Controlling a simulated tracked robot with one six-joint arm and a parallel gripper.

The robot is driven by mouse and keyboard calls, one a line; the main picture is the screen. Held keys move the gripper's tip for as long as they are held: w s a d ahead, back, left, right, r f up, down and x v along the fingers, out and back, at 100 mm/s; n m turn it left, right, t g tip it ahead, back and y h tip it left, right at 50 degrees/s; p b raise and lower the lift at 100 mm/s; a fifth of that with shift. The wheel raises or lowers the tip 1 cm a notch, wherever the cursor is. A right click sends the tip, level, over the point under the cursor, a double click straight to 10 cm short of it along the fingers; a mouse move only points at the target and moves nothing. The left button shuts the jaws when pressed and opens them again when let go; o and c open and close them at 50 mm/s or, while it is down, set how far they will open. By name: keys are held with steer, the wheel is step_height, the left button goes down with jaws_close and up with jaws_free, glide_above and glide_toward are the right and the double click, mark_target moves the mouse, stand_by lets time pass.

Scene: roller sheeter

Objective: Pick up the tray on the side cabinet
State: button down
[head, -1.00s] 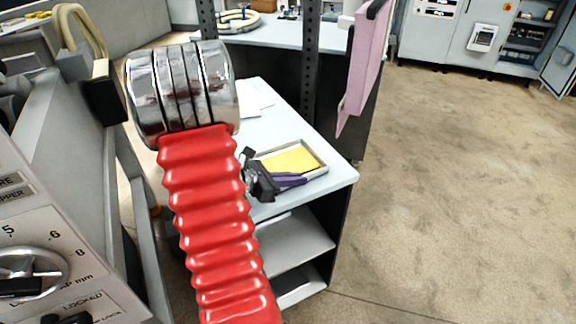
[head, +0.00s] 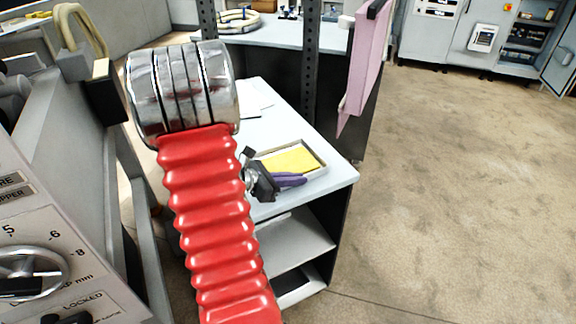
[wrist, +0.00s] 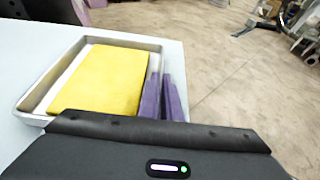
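The tray (head: 322,158) is a shallow metal tray on the white top of the side cabinet (head: 340,175). A yellow sheet or block (head: 292,160) lies in it. In the wrist view the tray (wrist: 33,95) fills the left side, with the yellow piece (wrist: 100,80) inside. My gripper (head: 300,181) is at the tray's near right side. Its two purple fingers (wrist: 163,92) are close together, one on each side of the tray's right wall, and appear shut on it. The grip point is partly hidden by the fingers. I cannot tell whether the tray has left the top.
White paper (head: 256,103) lies further back on the cabinet top. A pink panel (head: 366,65) hangs behind the cabinet on the right. A grey machine with a dial (head: 30,270) stands close on the left. The floor (head: 460,200) to the right is clear.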

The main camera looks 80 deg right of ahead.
steer(key=shift+r, duration=0.15)
steer(key=shift+r, duration=4.9)
